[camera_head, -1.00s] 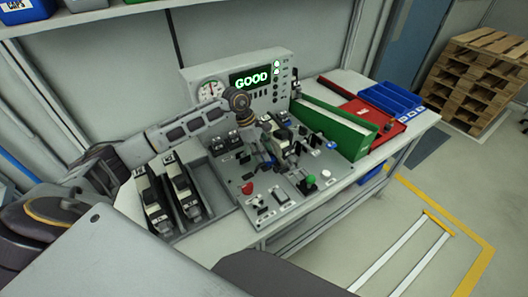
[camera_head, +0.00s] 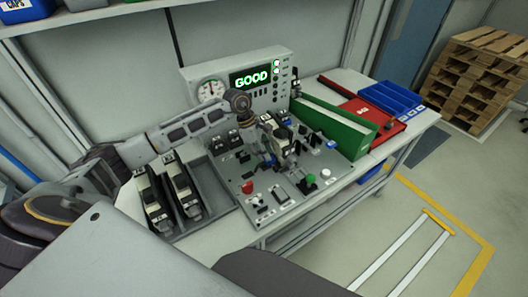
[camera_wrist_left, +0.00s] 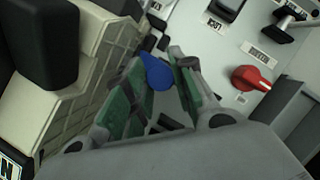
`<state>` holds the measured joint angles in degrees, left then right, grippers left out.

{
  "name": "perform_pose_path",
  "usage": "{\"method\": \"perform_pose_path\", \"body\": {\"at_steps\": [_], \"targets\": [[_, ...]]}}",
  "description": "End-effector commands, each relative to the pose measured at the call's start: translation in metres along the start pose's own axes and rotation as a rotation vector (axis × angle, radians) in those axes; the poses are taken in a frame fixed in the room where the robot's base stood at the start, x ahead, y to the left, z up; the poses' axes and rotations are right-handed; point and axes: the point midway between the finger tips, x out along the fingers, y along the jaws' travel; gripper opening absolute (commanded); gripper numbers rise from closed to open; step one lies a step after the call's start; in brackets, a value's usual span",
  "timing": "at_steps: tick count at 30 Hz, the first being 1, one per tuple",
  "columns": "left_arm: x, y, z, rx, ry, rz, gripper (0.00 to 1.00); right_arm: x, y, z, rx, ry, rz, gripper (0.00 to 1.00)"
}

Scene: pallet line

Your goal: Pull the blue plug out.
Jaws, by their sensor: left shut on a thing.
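The blue plug (camera_wrist_left: 157,73) shows as a rounded blue end between the green-padded fingers of my left gripper (camera_wrist_left: 162,66) in the left wrist view. The fingers are closed around it. In the head view my left gripper (camera_head: 270,160) is low over the grey test panel (camera_head: 238,187), beside a black and cream unit (camera_head: 287,146) that partly hides it. The wrist view shows this unit large at the left (camera_wrist_left: 80,75). I cannot tell whether the plug is still seated in its socket. My right gripper is not in view.
A red knob (camera_wrist_left: 252,79) sits right of the fingers. Behind the panel stands a gauge box with a green GOOD display (camera_head: 251,79). Two more units (camera_head: 182,187) lie in a tray at the left. A green bin (camera_head: 336,128) and red tray (camera_head: 375,121) stand at the right.

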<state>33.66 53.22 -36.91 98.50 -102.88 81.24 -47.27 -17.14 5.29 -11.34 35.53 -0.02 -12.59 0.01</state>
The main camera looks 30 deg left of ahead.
Motion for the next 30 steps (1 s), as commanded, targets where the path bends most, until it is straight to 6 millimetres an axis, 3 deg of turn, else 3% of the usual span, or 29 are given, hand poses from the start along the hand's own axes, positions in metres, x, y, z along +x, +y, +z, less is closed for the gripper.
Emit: {"method": "perform_pose_path", "body": {"at_steps": [15, 26, 27, 30], "targets": [[-0.008, -0.019, -0.019, -0.002, 0.001, 0.002, 0.00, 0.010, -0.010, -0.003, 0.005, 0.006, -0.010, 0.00], [-0.009, -0.021, -0.021, -0.001, 0.003, 0.000, 0.00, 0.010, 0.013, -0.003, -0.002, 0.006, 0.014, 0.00], [-0.009, -0.021, -0.021, -0.001, 0.004, 0.000, 0.29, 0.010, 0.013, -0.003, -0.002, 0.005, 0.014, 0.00], [-0.009, -0.021, -0.021, -0.001, 0.003, -0.001, 0.35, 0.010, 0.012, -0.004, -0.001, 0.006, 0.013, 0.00]]}}
